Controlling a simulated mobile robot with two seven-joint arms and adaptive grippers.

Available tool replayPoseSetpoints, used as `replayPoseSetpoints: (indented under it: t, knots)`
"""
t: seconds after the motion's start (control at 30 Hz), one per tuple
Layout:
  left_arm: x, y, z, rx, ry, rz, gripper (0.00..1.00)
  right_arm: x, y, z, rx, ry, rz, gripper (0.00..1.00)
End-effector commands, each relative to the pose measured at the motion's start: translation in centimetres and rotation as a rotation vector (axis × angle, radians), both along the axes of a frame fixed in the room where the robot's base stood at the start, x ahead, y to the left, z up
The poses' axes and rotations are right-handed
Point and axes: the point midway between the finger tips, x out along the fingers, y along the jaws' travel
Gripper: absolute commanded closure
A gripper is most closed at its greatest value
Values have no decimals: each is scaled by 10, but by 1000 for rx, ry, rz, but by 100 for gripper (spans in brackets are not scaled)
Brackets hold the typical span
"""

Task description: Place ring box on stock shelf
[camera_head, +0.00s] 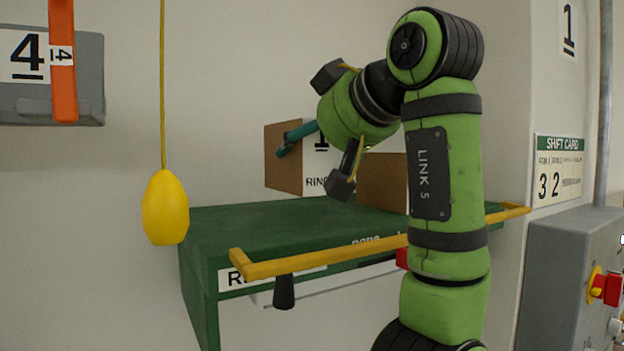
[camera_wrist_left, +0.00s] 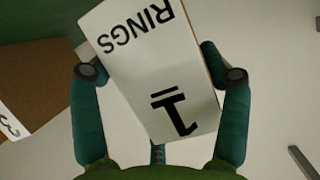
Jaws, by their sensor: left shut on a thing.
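The ring box (camera_head: 283,160) is brown cardboard with a white face marked 1 and RINGS. My left gripper (camera_head: 298,138) is shut on it, with one teal finger showing in the head view. In the left wrist view the box (camera_wrist_left: 150,60) sits between both teal fingers of the gripper (camera_wrist_left: 163,74), its label upside down. The green stock shelf (camera_head: 240,225) has a yellow rail along its front. The box appears over the back of the shelf top; whether it touches the shelf cannot be told. My right gripper is not in view.
Another brown box (camera_head: 382,178) stands at the back of the shelf, partly behind my arm. The yellow rail (camera_head: 330,252) crosses the shelf front. A yellow pendant (camera_head: 165,208) hangs at left. A grey control box (camera_head: 565,265) is at right. The left shelf top is clear.

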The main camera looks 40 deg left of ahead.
Motion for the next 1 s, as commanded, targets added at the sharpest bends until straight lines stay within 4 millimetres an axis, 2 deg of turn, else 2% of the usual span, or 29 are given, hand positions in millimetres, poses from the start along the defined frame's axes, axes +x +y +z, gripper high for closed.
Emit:
replayPoseSetpoints:
  t: [0.17,0.43,0.7,0.73,0.77,0.8,1.0]
  knots:
    - [-3,3,-7,2,1,1,63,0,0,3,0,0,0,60]
    - [-3,3,-38,3,0,0,63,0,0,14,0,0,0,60]
    - [-4,3,-43,3,-1,-1,63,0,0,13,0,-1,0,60]
    - [-3,3,-43,1,0,0,20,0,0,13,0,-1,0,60]
    - [-3,3,-43,1,0,0,8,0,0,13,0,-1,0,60]
    - [-3,3,-43,1,0,0,0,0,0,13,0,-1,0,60]
    - [-3,3,-43,1,0,0,0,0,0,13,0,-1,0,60]
